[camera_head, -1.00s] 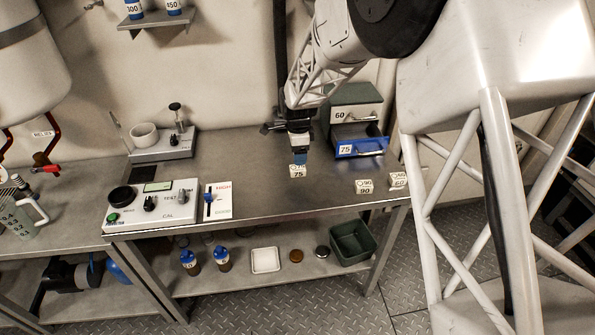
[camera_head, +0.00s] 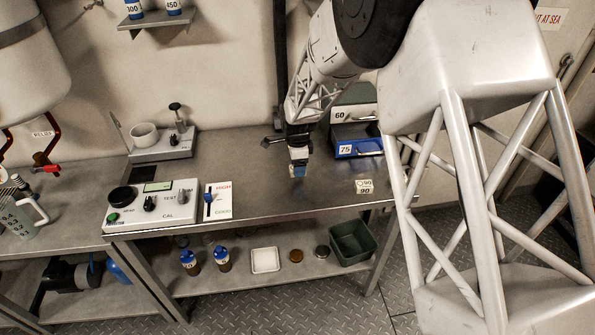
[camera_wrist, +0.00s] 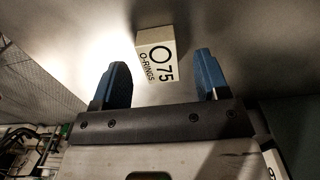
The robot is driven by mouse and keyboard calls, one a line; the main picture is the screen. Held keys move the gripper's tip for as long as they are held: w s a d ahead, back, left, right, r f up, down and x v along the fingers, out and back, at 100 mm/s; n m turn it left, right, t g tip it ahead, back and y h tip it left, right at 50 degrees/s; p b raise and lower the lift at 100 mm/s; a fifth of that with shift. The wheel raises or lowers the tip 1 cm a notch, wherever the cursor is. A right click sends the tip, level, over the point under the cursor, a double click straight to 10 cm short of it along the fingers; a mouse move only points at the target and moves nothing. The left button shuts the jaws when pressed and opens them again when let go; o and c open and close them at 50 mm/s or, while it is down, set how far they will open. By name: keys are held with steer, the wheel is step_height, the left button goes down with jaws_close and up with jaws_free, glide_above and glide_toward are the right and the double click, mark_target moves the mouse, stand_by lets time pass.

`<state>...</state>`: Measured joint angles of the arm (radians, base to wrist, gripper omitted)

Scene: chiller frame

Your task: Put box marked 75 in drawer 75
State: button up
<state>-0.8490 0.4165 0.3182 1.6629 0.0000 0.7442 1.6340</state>
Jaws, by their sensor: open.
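The box marked 75 (camera_wrist: 157,54) is a small pale carton with a ring symbol and "O-RINGS" print. In the wrist view it sits on the bench just beyond and between the blue fingertips. My gripper (camera_wrist: 163,72) is open, with a finger on either side of the box's line and nothing held. In the head view my gripper (camera_head: 298,170) points down over the bench and hides the box. Drawer 75 (camera_head: 366,148) has a blue front with a 75 label and appears pulled out below drawer 60 (camera_head: 341,115); my arm covers its right part.
A box marked 90 (camera_head: 364,187) stands near the bench's front edge, right of my gripper. A slider panel (camera_head: 218,201) and a test unit (camera_head: 152,206) lie to the left. Bare bench surrounds my gripper. A lower shelf holds bottles and a green bin (camera_head: 350,242).

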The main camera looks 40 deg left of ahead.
steer(key=shift+f, duration=1.05)
steer(key=shift+c, duration=0.5)
steer(key=c, duration=1)
steer(key=shift+r, duration=0.1)
steer(key=shift+r, duration=0.85)
step_height(320, 180, up, 2)
steer(key=s+d, duration=0.3)
steer(key=d, duration=0.1)
steer(key=s+d, duration=0.4)
steer(key=s+d+r, duration=0.1)
steer(key=s+d, duration=0.2)
steer(key=shift+s+d, duration=0.4)
